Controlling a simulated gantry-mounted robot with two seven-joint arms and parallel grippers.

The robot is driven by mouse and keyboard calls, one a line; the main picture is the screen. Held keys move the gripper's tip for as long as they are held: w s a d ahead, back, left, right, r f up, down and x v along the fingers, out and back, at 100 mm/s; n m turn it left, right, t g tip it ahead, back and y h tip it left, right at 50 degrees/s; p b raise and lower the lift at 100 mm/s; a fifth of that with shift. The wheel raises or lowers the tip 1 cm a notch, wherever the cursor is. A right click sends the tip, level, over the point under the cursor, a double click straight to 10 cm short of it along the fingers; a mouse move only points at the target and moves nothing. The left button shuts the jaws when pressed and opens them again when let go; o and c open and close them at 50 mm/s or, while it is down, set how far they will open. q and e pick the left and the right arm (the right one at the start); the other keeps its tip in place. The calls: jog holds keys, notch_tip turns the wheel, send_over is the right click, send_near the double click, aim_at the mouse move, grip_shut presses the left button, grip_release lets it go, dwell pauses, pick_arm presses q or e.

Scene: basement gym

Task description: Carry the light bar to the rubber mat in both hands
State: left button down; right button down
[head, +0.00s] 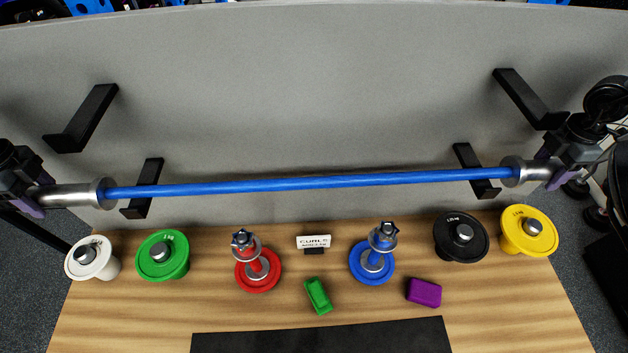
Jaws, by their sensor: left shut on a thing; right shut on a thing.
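The light bar (310,184) has a blue shaft and silver sleeves and spans most of the head view, close to level, slightly higher at its right end. My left gripper (38,197) is shut on the silver sleeve at the bar's left end. My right gripper (556,170) is shut on the silver sleeve at the right end. The bar passes in front of the lower wall hooks; whether it touches them I cannot tell. The black rubber mat (320,340) lies on the wooden bench at the bottom edge, partly cut off.
On the bench (120,320) stand white, green, black and yellow plates, and a red stand (258,268) and a blue stand (373,262) with metal-topped posts. A label (314,242), a green clip (318,296) and a purple block (424,292) lie between bar and mat. Black hooks (88,115) project from the wall.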

aim_at(557, 164)
pick_arm(q)
jog(key=shift+r, duration=0.2)
pick_arm(e)
jog(key=shift+r, duration=0.25)
